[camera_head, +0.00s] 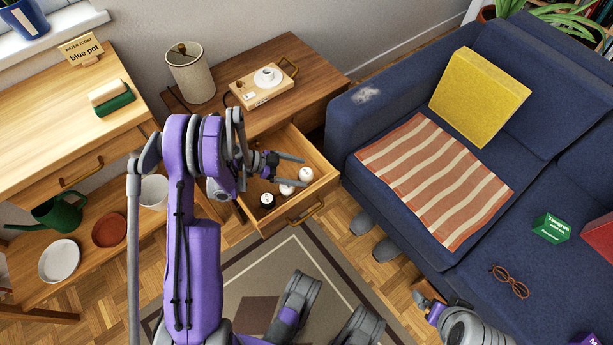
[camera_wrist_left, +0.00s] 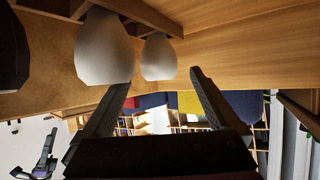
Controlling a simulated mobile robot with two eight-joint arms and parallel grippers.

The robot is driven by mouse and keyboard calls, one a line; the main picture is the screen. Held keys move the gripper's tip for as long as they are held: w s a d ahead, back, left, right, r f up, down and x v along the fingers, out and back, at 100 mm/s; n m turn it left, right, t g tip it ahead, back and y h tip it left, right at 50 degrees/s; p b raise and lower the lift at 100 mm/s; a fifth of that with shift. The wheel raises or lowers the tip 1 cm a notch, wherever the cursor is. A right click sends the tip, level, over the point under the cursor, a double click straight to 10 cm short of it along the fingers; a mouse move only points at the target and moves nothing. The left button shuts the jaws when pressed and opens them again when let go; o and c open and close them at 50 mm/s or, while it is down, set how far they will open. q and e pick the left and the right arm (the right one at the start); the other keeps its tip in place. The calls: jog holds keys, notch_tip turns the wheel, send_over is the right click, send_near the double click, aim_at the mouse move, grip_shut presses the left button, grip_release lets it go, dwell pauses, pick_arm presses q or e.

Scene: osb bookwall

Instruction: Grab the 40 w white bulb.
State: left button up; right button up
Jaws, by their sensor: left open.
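An open wooden drawer (camera_head: 262,228) holds two white bulbs, one farther back (camera_head: 306,174) and one nearer (camera_head: 287,188), plus a bulb with a dark part (camera_head: 267,201) at its front left. Wattage marks are not readable. My left gripper (camera_head: 304,171) is open and empty over the drawer, its fingers pointing right, close to the white bulbs. In the left wrist view, the open fingers (camera_wrist_left: 160,82) show below two pale bulbs, a larger one (camera_wrist_left: 103,50) and a smaller one (camera_wrist_left: 158,58). A dark shape (camera_wrist_left: 12,50) is at the left edge.
The drawer's side table (camera_head: 325,85) carries a cylindrical lamp (camera_head: 190,75) and a wooden board with a white fitting (camera_head: 265,80). The blue sofa (camera_head: 350,125) stands right of the drawer. A wooden shelf unit (camera_head: 60,150) is at left. A rug (camera_head: 320,270) lies in front.

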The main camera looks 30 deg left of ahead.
pick_arm(q)
jog(key=shift+x, duration=0.8)
jog(key=shift+r, duration=0.1)
jog(key=shift+c, duration=0.2)
jog(key=c, duration=1.4)
